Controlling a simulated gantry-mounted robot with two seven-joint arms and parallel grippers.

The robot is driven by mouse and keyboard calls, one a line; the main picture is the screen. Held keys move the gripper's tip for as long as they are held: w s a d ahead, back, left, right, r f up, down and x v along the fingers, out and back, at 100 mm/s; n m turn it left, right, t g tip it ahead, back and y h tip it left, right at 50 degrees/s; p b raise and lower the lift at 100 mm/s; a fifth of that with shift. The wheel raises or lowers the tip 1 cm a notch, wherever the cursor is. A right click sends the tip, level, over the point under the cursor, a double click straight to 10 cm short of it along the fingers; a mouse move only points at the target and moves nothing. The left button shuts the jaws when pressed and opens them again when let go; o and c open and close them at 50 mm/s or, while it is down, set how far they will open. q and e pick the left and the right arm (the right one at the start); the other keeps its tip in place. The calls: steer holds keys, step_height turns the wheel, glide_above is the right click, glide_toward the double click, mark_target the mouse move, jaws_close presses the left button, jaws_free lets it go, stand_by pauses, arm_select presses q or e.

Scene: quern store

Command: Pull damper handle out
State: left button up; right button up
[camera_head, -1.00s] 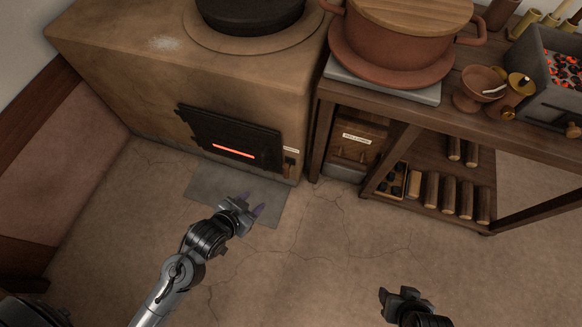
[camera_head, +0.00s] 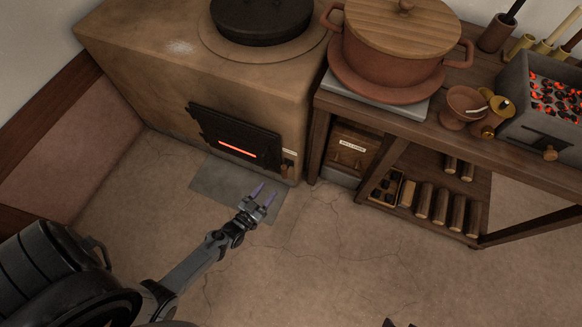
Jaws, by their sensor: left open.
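The clay stove (camera_head: 150,85) stands at the upper left, with a dark firebox door (camera_head: 235,139) showing a glowing slit. A small handle (camera_head: 287,169) sits on the stove front just right of this door, under a pale label too small to read; it looks like the damper handle. Only a dark tip of my right gripper (camera_head: 398,323) shows at the bottom edge.
A wooden table (camera_head: 325,102) stands right of the stove, bearing a lidded clay pot (camera_head: 390,55) and a grey brazier (camera_head: 520,125) of glowing coals. A labelled wooden box (camera_head: 349,150) and several logs (camera_head: 441,207) are below. The floor in front is clear.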

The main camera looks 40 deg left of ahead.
mark_target(282, 171)
arm_select(q)
steer(key=w+b, duration=0.1)
steer(key=w, duration=0.2)
steer(key=w+b, duration=0.2)
steer(key=w, duration=0.2)
steer(key=w+b, duration=0.1)
steer(key=w, duration=0.3)
steer(key=shift+a+r+b, duration=0.3)
steer(key=shift+a+b, duration=0.1)
steer(key=shift+w, duration=0.3)
steer(key=shift+r, duration=0.1)
steer(key=shift+c, duration=0.3)
jaws_close()
